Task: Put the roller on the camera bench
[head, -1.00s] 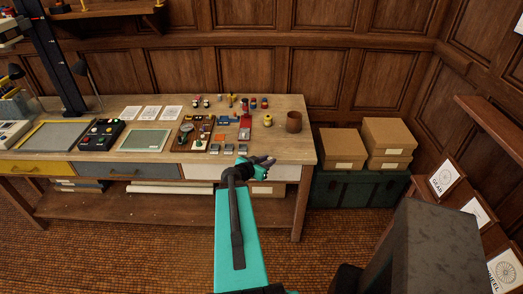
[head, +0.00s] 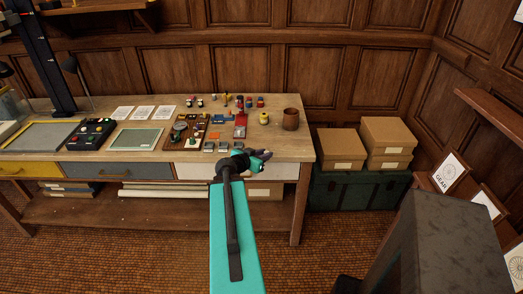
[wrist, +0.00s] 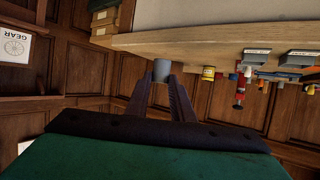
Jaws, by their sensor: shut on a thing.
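My gripper (head: 262,155) is at the front edge of a long wooden bench (head: 290,150), right of its middle. In the wrist view, my gripper (wrist: 161,82) is shut on a small grey cylinder (wrist: 161,70), which looks like the roller. It shows between the fingertips; in the head view it is too small and dark to make out clearly. The bench also shows in the wrist view (wrist: 180,42), upside down. No label shows which bench is the camera bench.
On the bench stand a brown cup (head: 290,119), a yellow jar (head: 263,118), a red item (head: 240,127), a brown tray of small parts (head: 186,142) and a green mat (head: 137,138). Cardboard boxes (head: 339,148) sit on a green chest (head: 350,190) to the right. The bench's front right corner is bare.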

